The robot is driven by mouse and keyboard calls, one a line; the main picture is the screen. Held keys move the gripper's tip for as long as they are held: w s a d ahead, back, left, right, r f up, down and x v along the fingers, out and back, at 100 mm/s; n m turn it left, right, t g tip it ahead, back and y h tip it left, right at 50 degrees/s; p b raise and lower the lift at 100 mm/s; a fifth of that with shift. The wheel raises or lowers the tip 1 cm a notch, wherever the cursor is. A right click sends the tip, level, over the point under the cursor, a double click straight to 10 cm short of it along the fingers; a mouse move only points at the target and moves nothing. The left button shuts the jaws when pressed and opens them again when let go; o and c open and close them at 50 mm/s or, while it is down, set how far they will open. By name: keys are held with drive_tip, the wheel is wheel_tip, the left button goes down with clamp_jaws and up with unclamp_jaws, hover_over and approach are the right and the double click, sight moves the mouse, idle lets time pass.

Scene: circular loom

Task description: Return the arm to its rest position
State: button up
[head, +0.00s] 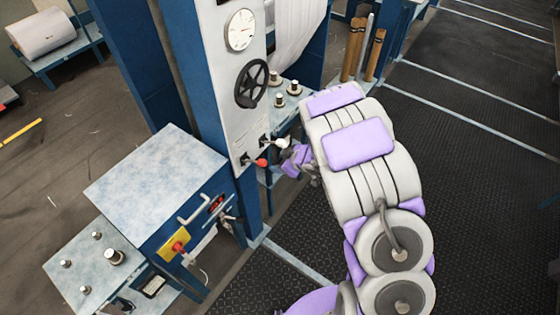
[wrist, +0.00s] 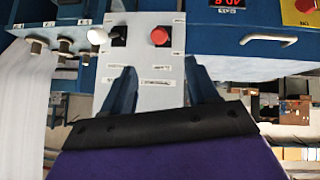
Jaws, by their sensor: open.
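My arm reaches from the lower right of the head view toward the machine's grey control panel (head: 222,80). My gripper (head: 288,160) is close to the panel's lower end, partly hidden by my own arm. A red knob (head: 262,163) and a white knob (head: 282,142) stick out of the panel beside it. In the wrist view my gripper (wrist: 163,85) is open, with its two fingers apart and nothing between them. The red knob (wrist: 160,36) and the white knob (wrist: 97,36) show beyond the fingertips. No contact can be made out.
A blue cabinet (head: 155,185) with a handle and a yellow-backed red button (head: 178,246) stands left of my arm. A black handwheel (head: 251,84) and a dial (head: 240,30) are above. Wooden rollers (head: 354,48) stand behind my arm. Dark floor (head: 480,160) is clear at right.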

idle(0.3)
drive_tip(key=d+r+m+t+h+b, duration=0.25)
drive_tip(key=d+r+h+b, duration=0.3)
drive_tip(key=d, duration=0.65)
drive_tip(key=s+d+r+m+g+h+b, duration=0.35)
drive_tip(key=s+d+m, duration=0.25)
drive_tip(key=s+d, duration=0.25)
drive_tip(key=s+a+m+g+y+b, duration=0.1)
drive_tip(key=s+a+g+b, duration=0.2)
drive_tip(key=s, duration=1.3)
drive_tip(key=s+a+f+m+g+y+b, duration=0.1)
drive_tip(key=s+a+g+b, duration=0.3)
drive_tip(key=s, duration=1.3)
drive_tip(key=shift+a+m+y, duration=0.4)
drive_tip(key=shift+a+m, duration=0.25)
drive_tip(key=shift+a, duration=0.6)
drive_tip(key=shift+f, duration=0.1)
